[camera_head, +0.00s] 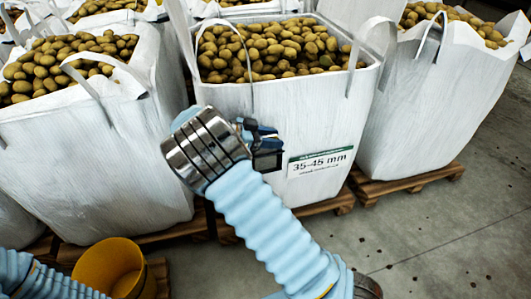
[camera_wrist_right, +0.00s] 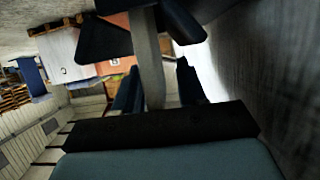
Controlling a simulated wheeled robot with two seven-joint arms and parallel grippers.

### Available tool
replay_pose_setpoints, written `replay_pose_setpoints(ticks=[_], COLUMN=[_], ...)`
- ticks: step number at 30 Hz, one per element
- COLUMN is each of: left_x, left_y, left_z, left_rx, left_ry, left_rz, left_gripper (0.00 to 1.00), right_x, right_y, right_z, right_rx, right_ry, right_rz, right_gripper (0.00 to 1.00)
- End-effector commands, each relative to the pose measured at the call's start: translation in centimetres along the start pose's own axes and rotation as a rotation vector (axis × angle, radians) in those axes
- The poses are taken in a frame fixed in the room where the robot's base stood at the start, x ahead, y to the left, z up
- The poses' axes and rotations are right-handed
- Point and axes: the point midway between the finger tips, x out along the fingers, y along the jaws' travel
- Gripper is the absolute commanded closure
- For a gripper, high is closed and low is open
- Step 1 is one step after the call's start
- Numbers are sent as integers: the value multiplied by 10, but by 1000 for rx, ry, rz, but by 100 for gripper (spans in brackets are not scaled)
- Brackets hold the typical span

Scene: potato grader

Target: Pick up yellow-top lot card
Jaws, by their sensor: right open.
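I cannot make out a yellow-top lot card in either view. A label with a green top edge reading "35-45 mm" (camera_head: 320,162) is on the front of the middle white bag (camera_head: 325,115). My right gripper (camera_head: 268,140) is at that bag's front, just left of the label, and partly hidden by its own wrist. In the right wrist view its dark fingers (camera_wrist_right: 157,80) are apart, with a pale strip (camera_wrist_right: 148,60) showing between them; I cannot tell what the strip is. My left arm's blue sleeve shows at the bottom left; its gripper is out of view.
White bags of potatoes stand on wooden pallets, one at the left (camera_head: 90,160) and one at the right (camera_head: 425,110). Bag loops stick up around their rims. A yellow bucket (camera_head: 92,266) stands at the lower left. Concrete floor (camera_head: 440,240) is open at the lower right.

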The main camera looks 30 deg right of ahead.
Motion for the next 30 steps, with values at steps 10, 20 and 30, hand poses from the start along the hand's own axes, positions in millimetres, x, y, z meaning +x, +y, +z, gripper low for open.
replay_pose_setpoints(ticks=[10, 20, 30], left_x=[0, 0, 4], left_y=[0, 0, -2], left_z=[0, 0, 0], left_rx=[0, 0, -1], left_ry=[0, 0, 0], left_rz=[0, 0, -1], left_gripper=[100, 100, 100], right_x=[0, 0, -10], right_y=[0, 0, 4], right_z=[0, 0, -22], right_rx=[0, 0, 2], right_ry=[0, 1, -1], right_rz=[0, 0, 0], right_gripper=[100, 100, 100])
